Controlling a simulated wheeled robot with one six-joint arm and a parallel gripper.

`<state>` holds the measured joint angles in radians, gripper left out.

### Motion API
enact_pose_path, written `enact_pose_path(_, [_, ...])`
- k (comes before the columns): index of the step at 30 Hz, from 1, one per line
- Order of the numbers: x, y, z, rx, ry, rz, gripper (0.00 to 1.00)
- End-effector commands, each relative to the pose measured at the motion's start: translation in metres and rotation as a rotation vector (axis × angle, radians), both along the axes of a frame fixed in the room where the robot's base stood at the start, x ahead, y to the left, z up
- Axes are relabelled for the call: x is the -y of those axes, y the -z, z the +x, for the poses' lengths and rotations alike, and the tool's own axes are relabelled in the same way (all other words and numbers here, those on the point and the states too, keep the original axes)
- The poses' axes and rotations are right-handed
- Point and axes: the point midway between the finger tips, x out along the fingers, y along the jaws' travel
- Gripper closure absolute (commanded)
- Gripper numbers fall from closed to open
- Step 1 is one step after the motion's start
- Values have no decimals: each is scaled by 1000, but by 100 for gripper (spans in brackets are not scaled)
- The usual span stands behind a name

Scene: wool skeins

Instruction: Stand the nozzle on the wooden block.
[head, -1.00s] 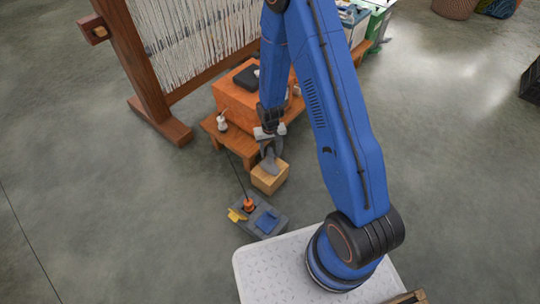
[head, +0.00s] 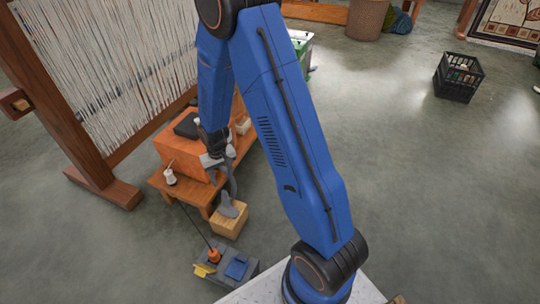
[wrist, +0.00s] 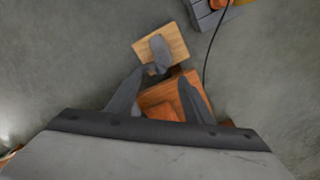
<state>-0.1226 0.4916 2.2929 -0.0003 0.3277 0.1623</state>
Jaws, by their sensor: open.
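The wooden block (head: 228,227) stands on the floor in front of a low wooden bench. The grey nozzle (head: 229,210) rests with its broad foot on the block's top, its neck pointing up towards my gripper (head: 227,186). My gripper is open, just above and beside the nozzle. In the wrist view the open fingers (wrist: 166,76) point towards the block (wrist: 176,37). The nozzle (wrist: 159,48) lies over the block's top there, its neck end meeting the left fingertip in the picture; I cannot tell whether they touch.
A grey caddy (head: 218,270) with orange, yellow and blue parts sits on the floor near the block. The low bench (head: 196,196) carries an orange box (head: 180,150) and a small white pot (head: 170,176). A loom (head: 110,75) stands behind at left. Floor at right is clear up to a black crate (head: 458,78).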

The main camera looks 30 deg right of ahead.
Motion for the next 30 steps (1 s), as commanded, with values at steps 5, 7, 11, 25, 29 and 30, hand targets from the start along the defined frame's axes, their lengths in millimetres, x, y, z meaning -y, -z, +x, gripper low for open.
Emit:
enact_pose_path(5, [7,-62,-9,44,-5,4,53])
enact_pose_path(7, [10,-85,-14,60,-6,5,53])
enact_pose_path(11, [16,-124,-27,86,-8,7,53])
enact_pose_path(25, [36,-245,-96,187,-20,8,53])
enact_pose_path(29, [42,-273,-120,214,-21,7,53])
enact_pose_path(30, [43,-280,-128,223,-22,7,53])
